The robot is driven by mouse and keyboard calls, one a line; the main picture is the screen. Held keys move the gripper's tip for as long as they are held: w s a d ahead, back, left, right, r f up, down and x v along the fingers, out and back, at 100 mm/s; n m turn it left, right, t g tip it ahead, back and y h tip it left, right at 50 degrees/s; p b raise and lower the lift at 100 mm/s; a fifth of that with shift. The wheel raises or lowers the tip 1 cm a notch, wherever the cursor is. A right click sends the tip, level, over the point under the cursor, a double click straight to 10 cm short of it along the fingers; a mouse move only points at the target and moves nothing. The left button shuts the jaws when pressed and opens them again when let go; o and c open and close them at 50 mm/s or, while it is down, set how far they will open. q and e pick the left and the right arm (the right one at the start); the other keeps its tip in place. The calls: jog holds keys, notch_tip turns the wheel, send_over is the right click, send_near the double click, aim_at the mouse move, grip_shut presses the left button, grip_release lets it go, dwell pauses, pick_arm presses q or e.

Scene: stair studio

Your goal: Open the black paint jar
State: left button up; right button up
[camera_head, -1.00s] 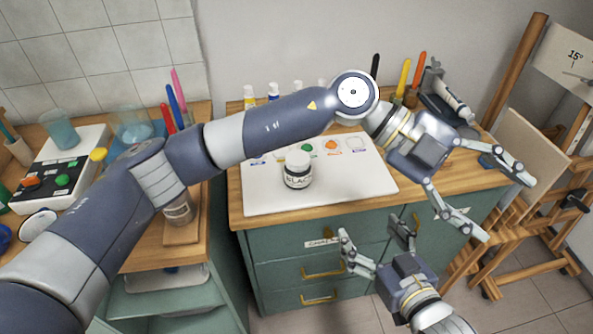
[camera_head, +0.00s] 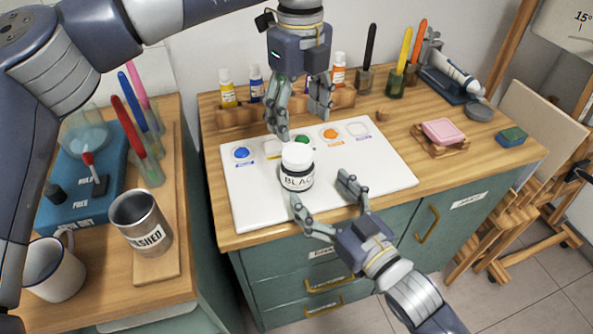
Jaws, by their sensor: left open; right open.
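The black paint jar (camera_head: 297,181) stands upright on the white board (camera_head: 248,208) on the wooden counter. It has a white lid (camera_head: 297,156) on top and a label reading "BLAC". My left gripper (camera_head: 301,128) is open and points down just above and behind the lid, its fingers apart. My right gripper (camera_head: 322,203) is open in front of the jar, at its lower right, with its fingers pointing toward it. Neither gripper visibly holds anything.
Paint bottles (camera_head: 228,88) stand in a wooden rack behind the board. A metal cup (camera_head: 141,222) and white mug (camera_head: 53,268) stand on the left counter.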

aim_at(297, 167)
pick_arm(q)
jog(key=shift+w+a+f, duration=0.15)
jog(key=shift+w, duration=0.15)
pick_arm(e)
jog(key=x, duration=0.9)
jog(key=shift+c, duration=0.5)
